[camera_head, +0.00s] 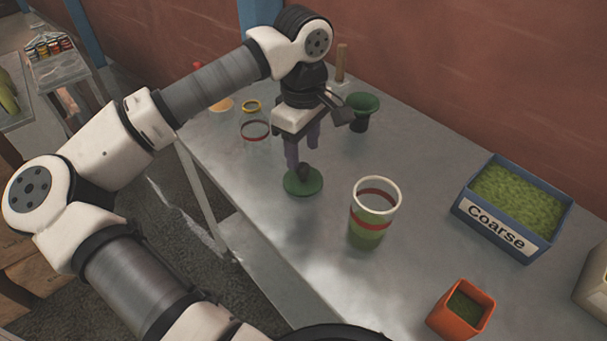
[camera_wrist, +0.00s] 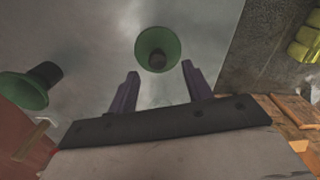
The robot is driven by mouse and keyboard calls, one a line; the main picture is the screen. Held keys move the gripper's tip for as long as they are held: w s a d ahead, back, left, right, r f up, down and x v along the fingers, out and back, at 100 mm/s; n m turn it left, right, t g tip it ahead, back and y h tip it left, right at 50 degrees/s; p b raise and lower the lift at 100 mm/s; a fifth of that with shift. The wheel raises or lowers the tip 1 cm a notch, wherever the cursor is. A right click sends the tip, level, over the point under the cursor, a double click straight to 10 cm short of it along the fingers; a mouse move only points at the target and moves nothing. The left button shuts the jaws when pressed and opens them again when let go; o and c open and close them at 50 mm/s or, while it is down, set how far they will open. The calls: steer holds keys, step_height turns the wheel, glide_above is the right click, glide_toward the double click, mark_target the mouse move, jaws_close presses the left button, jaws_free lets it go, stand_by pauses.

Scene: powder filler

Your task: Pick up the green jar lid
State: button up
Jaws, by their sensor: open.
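The green jar lid (camera_head: 303,182) is a flat green disc with a dark knob on top, lying on the metal table. My gripper (camera_head: 303,160) is above it, pointing down, with its purple fingers close to the knob in the head view. In the wrist view the lid (camera_wrist: 158,48) shows beyond and between the two fingertips of my gripper (camera_wrist: 160,72). The fingers are apart with nothing between them. In the head view the fingers and knob partly overlap, so the exact gap in height is hard to tell.
A jar (camera_head: 374,212) with red bands and green contents stands right of the lid. A green funnel-like piece (camera_head: 362,103) stands behind my gripper. A blue "Coarse" box (camera_head: 511,207) and an orange cup (camera_head: 461,309) are farther right. Rings (camera_head: 255,130) lie at the left.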

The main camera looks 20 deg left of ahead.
mark_target(303, 166)
steer(key=shift+w+f+p, duration=0.15)
steer(key=shift+f+p, duration=0.45)
steer(key=shift+f, duration=0.95)
steer(key=shift+w+f+p, duration=0.1)
steer(key=shift+f+p, duration=0.5)
steer(key=shift+f, duration=0.95)
steer(key=shift+c, duration=0.4)
steer(key=c, duration=1)
